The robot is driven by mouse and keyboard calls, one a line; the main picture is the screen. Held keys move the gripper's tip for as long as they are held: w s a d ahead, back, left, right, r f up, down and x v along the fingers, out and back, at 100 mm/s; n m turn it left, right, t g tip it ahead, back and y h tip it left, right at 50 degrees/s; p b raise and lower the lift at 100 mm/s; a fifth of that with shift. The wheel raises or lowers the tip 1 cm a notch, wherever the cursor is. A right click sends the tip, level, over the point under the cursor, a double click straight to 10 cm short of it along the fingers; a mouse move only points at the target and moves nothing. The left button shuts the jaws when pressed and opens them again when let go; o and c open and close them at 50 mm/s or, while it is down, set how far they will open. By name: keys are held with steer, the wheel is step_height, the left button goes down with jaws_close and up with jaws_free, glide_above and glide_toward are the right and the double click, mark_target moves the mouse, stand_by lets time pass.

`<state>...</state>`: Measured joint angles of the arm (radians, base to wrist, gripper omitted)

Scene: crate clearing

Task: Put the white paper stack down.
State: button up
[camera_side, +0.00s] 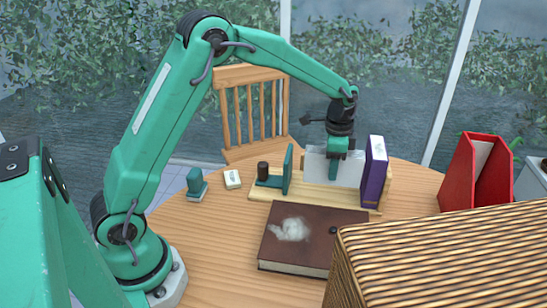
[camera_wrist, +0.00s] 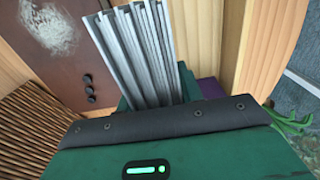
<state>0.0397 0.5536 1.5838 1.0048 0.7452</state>
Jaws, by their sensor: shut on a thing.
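The white paper stack (camera_side: 316,164) stands upright in my gripper (camera_side: 334,165), in the side view between a teal bookend (camera_side: 288,170) and a purple upright book or box (camera_side: 374,172). My gripper is shut on it from above. In the wrist view the stack (camera_wrist: 145,45) shows as several pale grey-white sheets on edge, with teal finger parts (camera_wrist: 188,85) close around its near end. The stack is over a light wooden board (camera_side: 262,191). Whether its bottom edge touches the board cannot be told.
A large brown book (camera_side: 317,255) with a whitish patch lies in front of the board. A woven crate (camera_side: 440,260) fills the front right. A red holder (camera_side: 455,175) stands at right. Bare table shows at front left.

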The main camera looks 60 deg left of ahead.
steer(key=a, duration=0.1)
steer(key=w+a+f, duration=0.2)
steer(key=shift+w+a+f, duration=0.15)
steer(key=shift+a+f, duration=0.1)
steer(key=shift+a, duration=0.15)
steer(key=shift+f, duration=2.05)
steer(key=o, duration=1.2)
steer(key=shift+f, duration=0.15)
steer(key=shift+c, duration=0.2)
step_height(320, 180, up, 12)
steer(key=shift+r, duration=0.2)
